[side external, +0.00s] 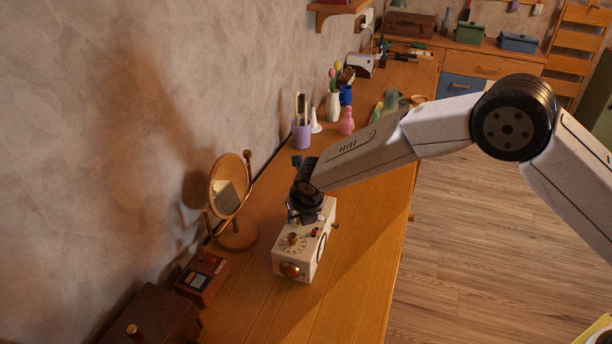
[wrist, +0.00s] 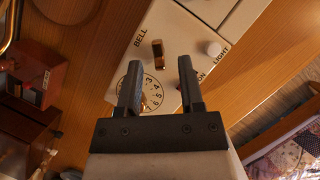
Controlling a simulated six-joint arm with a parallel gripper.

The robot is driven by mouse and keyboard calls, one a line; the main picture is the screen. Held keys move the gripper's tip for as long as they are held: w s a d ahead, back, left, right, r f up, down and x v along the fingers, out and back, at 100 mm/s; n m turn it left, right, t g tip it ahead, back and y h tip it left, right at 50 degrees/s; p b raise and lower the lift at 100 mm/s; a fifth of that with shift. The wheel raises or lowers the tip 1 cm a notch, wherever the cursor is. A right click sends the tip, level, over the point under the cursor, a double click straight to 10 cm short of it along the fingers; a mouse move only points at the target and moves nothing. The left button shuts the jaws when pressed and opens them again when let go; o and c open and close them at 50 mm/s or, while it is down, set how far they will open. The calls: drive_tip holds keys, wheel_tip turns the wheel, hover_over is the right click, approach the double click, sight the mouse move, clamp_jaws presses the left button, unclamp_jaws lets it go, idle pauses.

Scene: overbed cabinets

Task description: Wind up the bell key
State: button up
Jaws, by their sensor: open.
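A white clock-like box (side external: 314,262) stands on the wooden desk, with a numbered dial (side external: 292,243) on top. Part of the dial (wrist: 153,84) and a brass knob show between the fingers. In the side external view my gripper (side external: 306,208) is over the box's far part and hides the key.
A white knob (wrist: 214,48) marked LIGHT is on the box, right of the key. A round mirror (side external: 228,186) stands left of the box, and a red box (side external: 203,277) in front of it. A purple cup (side external: 302,134) is behind. The desk right of the box is clear.

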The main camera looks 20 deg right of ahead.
drive_tip(key=shift+f, duration=0.2)
clamp_jaws()
drive_tip(key=shift+m, duration=0.5)
